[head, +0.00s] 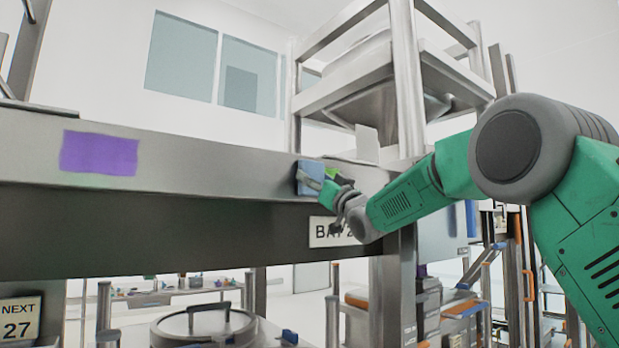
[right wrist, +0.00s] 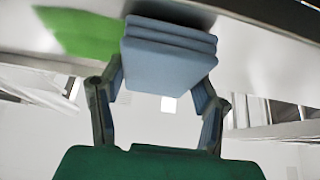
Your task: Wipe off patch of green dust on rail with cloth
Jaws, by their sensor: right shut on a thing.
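The blue folded cloth (head: 309,177) is at the face of the long grey rail (head: 220,165) in the head view. It also shows in the right wrist view (right wrist: 168,52). My right gripper (head: 326,188) is shut on the cloth, with a finger on each side of it. The cloth appears to be against the rail or very close to it; exact contact is hard to tell. The green dust patch (right wrist: 82,32) lies beside the cloth, to its left in the right wrist view. In the head view, a bit of green (head: 333,173) shows just right of the cloth. My left gripper is out of view.
A purple patch (head: 98,153) is on the rail's left part. A sign (head: 325,232) hangs below the rail near my right gripper. A metal frame with a hopper (head: 372,85) stands behind. A lidded round vessel (head: 204,326) is below the rail.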

